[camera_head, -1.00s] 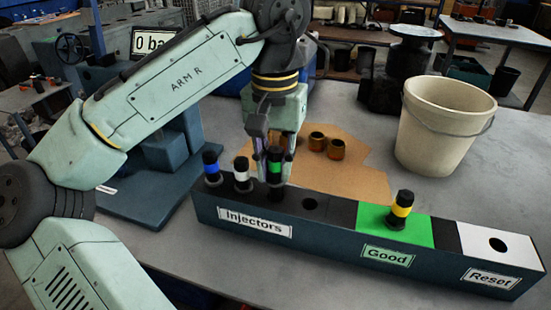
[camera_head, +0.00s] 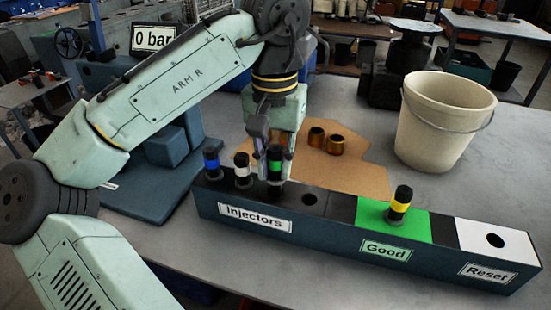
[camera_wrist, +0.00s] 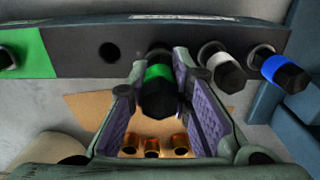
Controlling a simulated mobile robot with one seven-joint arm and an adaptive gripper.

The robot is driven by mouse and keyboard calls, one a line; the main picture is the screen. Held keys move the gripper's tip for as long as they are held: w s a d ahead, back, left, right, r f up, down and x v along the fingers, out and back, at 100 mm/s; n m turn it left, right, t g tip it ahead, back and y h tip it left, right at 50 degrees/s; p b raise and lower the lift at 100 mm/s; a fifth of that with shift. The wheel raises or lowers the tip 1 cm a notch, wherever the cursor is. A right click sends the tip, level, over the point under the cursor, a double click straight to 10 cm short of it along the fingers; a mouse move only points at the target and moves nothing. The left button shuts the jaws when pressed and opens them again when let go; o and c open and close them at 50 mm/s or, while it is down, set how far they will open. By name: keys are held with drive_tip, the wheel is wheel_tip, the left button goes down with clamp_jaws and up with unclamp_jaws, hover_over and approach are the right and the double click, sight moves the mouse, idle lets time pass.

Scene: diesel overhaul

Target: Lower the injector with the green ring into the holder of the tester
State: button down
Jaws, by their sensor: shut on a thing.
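The injector with the green ring (camera_head: 274,167) stands upright in the Injectors section of the long rack (camera_head: 330,235). My gripper (camera_head: 267,165) is shut on it from above. In the wrist view the green-ringed injector (camera_wrist: 158,88) sits between the purple finger pads. Its lower part is hidden in the rack. The tester (camera_head: 165,165), a blue stand, is at the left behind my arm, with a "0 bar" display (camera_head: 152,38) above. Its holder cannot be made out.
Blue-ringed (camera_head: 211,163) and white-ringed (camera_head: 242,170) injectors stand close left of it. A yellow-ringed injector (camera_head: 400,207) stands on the green Good section. A bucket (camera_head: 445,125) is at the right. An empty hole is beside the green-ringed injector.

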drive_tip(key=shift+f, duration=0.15)
drive_tip(key=shift+f+b, duration=0.75)
drive_tip(key=shift+f, duration=0.5)
drive_tip(key=shift+r+p, duration=0.1)
drive_tip(key=shift+p, duration=0.35)
drive_tip(key=c, duration=1.4)
unclamp_jaws()
drive_tip(key=shift+o, duration=0.8)
drive_tip(key=shift+o, duration=1.4)
